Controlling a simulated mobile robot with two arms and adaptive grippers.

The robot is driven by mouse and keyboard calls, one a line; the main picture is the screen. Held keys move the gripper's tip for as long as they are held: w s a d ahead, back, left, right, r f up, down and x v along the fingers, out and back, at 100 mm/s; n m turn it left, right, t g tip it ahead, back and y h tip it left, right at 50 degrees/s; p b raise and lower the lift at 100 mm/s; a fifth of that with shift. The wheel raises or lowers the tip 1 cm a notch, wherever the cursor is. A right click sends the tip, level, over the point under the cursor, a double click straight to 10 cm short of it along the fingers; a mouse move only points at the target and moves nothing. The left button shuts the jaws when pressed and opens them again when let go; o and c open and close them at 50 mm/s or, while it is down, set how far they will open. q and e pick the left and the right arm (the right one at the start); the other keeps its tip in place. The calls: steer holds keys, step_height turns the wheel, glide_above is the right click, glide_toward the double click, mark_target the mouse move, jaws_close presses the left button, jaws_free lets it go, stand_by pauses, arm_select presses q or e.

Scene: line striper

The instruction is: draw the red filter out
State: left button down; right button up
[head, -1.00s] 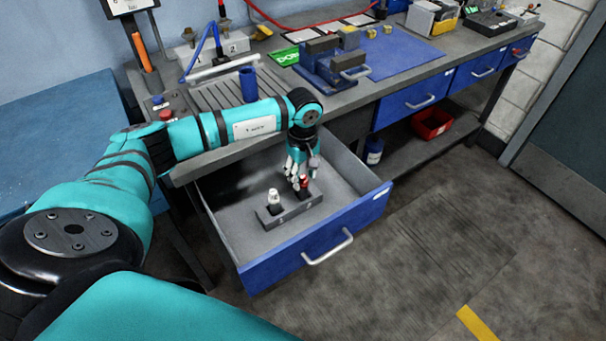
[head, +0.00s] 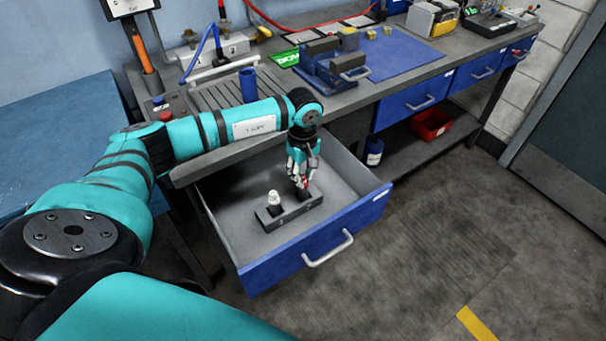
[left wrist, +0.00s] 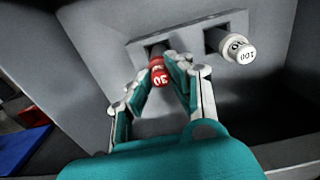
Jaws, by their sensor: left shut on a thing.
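The red filter (head: 304,184) shows as a small red spot between the fingers of my left gripper (head: 301,182). In the left wrist view the red filter (left wrist: 160,76) has white digits on its end. The two fingers of the left gripper (left wrist: 162,84) are closed on its sides. The filter is at a dark opening in the grey holder block (head: 290,213). I cannot tell whether its far end is still inside. A white filter (head: 273,198), marked 100 in the left wrist view (left wrist: 240,48), stands in the other place. My right gripper is out of view.
The holder block lies in an open blue-fronted drawer (head: 322,250), whose walls surround the left gripper. The workbench top (head: 345,95) overhangs behind, with a blue cup (head: 249,85) and a blue vise-like fixture (head: 334,68). The drawer floor around the block is clear.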

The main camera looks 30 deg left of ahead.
arm_select(q)
steer(key=shift+r, duration=0.45)
steer(key=shift+r+p, duration=1.5)
steer(key=shift+r, duration=0.95)
